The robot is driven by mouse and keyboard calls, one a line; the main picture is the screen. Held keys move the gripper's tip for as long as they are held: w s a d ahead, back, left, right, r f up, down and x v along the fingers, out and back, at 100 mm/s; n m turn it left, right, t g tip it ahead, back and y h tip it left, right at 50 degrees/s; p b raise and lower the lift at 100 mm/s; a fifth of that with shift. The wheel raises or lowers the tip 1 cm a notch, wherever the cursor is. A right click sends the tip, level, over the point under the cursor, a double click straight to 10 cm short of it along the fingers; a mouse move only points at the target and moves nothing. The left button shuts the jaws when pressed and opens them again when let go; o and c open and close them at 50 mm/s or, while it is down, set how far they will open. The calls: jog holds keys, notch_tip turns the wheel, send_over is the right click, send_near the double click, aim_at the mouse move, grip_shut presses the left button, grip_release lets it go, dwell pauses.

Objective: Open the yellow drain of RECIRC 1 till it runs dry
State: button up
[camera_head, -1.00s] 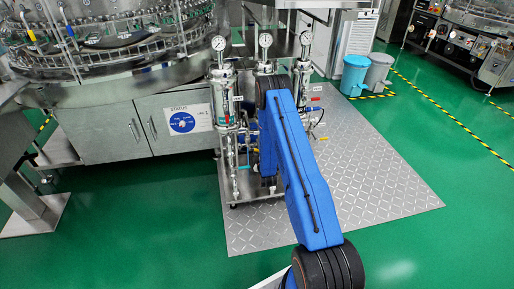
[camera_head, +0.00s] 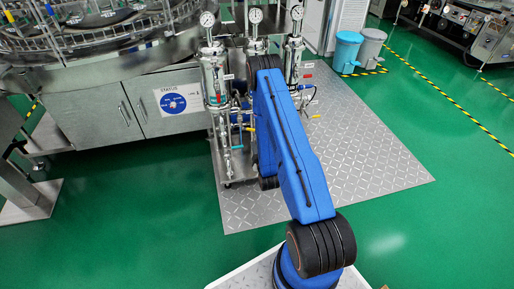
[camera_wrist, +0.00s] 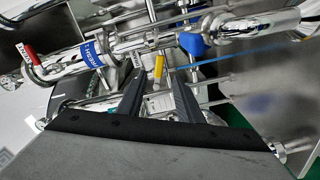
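A yellow valve handle (camera_wrist: 159,66) shows in the wrist view, just beyond and between the fingertips of my gripper (camera_wrist: 156,78). The gripper is open, with a gap between its dark fingers, and holds nothing. I cannot tell whether the fingers touch the handle. A small yellow handle (camera_head: 250,128) also shows in the head view, low on the pipework beside my blue arm. My gripper is hidden behind my arm there. No RECIRC 1 label is legible, and I cannot see whether liquid runs from the drain.
In the wrist view a red handle (camera_wrist: 27,54), a blue-labelled pipe (camera_wrist: 92,55) and a blue valve part (camera_wrist: 195,44) lie around the fingers. The head view shows steel filter housings (camera_head: 216,80), gauges (camera_head: 207,19) and washer cabinets (camera_head: 98,118). Green floor is free at right.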

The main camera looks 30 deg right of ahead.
jog(key=shift+v, duration=1.45)
jog(key=shift+c, duration=0.4)
jog(key=c, duration=0.5)
jog(key=shift+w+d+r+m, duration=0.1)
jog(key=shift+d+r+m, duration=0.05)
jog(key=shift+m, duration=0.15)
grip_shut()
notch_tip(320, 180, up, 6)
jog(key=m+g+y, duration=0.2)
jog(key=m, duration=1.4)
send_over(249, 129)
jog(key=s+d, duration=0.3)
jog(key=s, duration=0.1)
jog(key=shift+w+a+f, duration=0.15)
jog(key=shift+f, duration=0.45)
jog(key=shift+w+a+f, duration=0.15)
jog(key=shift+w+f, duration=0.05)
jog(key=shift+f, duration=0.35)
jog(key=shift+w+a+f, duration=0.15)
jog(key=shift+f, duration=0.45)
